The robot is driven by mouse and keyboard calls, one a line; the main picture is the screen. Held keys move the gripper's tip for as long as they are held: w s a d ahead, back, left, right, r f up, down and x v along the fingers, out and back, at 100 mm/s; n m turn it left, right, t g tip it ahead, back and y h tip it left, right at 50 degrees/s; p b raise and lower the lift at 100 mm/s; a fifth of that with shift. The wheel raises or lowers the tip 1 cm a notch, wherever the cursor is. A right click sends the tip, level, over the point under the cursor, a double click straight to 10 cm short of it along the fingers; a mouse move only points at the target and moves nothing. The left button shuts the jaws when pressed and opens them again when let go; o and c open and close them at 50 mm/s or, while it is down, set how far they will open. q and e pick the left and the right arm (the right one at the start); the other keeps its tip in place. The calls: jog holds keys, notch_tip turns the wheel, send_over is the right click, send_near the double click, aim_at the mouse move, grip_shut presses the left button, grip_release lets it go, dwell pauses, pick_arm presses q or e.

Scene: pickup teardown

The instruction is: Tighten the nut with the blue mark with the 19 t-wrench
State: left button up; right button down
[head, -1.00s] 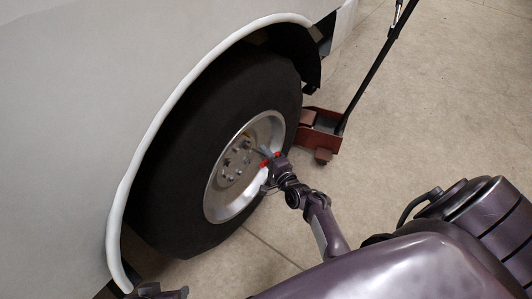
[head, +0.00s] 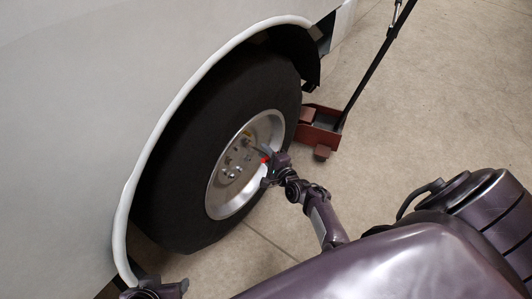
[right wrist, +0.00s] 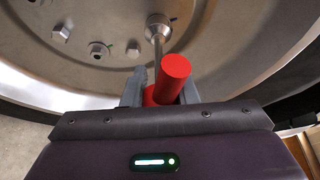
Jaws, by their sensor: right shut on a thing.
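The T-wrench (right wrist: 176,72) has a red crossbar handle and a grey shaft, and its size mark cannot be read. My right gripper (right wrist: 160,92) is shut on the handle, in front of the wheel. In the right wrist view the wrench's socket end (right wrist: 158,24) is over or against a wheel nut position, hiding what is under it. I cannot make out a blue mark. In the head view the red handle (head: 264,160) shows beside the right gripper (head: 272,164). My left gripper (head: 160,290) is partly cut off at the bottom left.
The wheel has a black tyre (head: 180,170) and a silver rim (head: 262,186), under the white vehicle body (head: 80,100). A red floor jack (head: 320,128) with a long dark handle stands right of the wheel. The concrete floor (head: 440,80) beyond it is clear.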

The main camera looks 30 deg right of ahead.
jog(key=shift+w+a+r, duration=0.15)
jog(key=shift+a+r, duration=0.1)
jog(key=shift+a, duration=0.1)
jog(key=shift+s+d+f+p, duration=0.15)
jog(key=shift+s+d+p, duration=0.05)
jog(key=shift+s+p, duration=0.3)
jog(key=shift+s+d, duration=0.15)
jog(key=shift+s, duration=0.2)
jog(key=shift+d, duration=0.15)
jog(key=shift+s, duration=0.1)
jog(key=s, duration=0.1)
jog(key=s+d+p, duration=0.1)
jog(key=s+d, duration=0.1)
jog(key=shift+s+p, duration=0.3)
jog(key=shift+s, duration=0.1)
